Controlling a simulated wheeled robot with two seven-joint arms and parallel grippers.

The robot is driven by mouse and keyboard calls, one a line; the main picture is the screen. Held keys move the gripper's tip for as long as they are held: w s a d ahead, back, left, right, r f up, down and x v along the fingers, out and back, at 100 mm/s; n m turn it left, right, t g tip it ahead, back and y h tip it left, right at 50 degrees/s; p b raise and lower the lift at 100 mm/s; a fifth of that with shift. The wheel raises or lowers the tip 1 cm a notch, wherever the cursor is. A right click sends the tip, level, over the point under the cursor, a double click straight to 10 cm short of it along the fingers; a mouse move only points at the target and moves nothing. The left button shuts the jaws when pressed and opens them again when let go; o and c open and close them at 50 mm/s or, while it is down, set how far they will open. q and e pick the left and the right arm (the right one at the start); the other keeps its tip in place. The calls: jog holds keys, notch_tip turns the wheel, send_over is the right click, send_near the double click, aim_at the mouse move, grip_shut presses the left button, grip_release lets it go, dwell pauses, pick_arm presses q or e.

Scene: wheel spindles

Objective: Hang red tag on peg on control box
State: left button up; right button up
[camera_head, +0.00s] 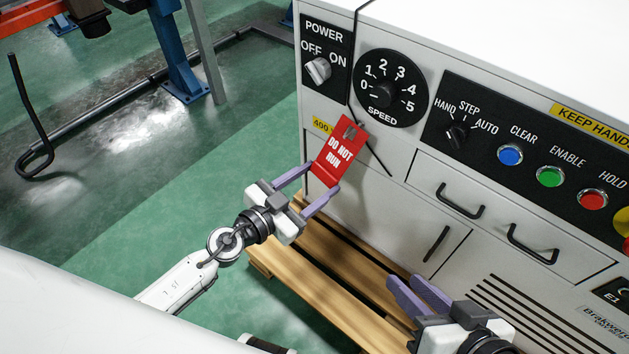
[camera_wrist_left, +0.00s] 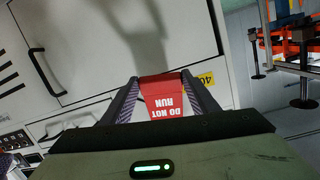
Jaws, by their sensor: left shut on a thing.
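The red tag (camera_head: 338,150) reads "DO NOT RUN" and has a slot near its upper end. My left gripper (camera_head: 320,177) is shut on its lower end, one finger at each side edge. The left wrist view also shows the tag (camera_wrist_left: 163,97) between the fingers. The tag is tilted, close to the front of the white control box (camera_head: 362,215). A thin black line, perhaps the peg or a cord, runs beside and below the speed dial (camera_head: 390,88); I cannot tell whether it passes through the slot. My right gripper (camera_head: 403,279) is open and empty, low in front of the box.
The power switch (camera_head: 318,69) sits above the tag, and a black button panel (camera_head: 520,150) is at the right. Drawer handles (camera_head: 460,200) stick out of the box front. A wooden pallet (camera_head: 330,265) lies below.

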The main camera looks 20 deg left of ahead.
pick_arm(q)
jog(key=o, duration=1.2)
pick_arm(e)
jog(key=shift+f, duration=0.1)
pick_arm(q)
jog(key=shift+o, duration=0.2)
jog(key=shift+s, duration=0.1)
jog(key=v, duration=1)
jog(key=shift+b, duration=0.45)
pick_arm(e)
jog(key=shift+a+r, duration=0.25)
jog(key=shift+r, duration=0.2)
pick_arm(q)
jog(key=shift+r, duration=0.15)
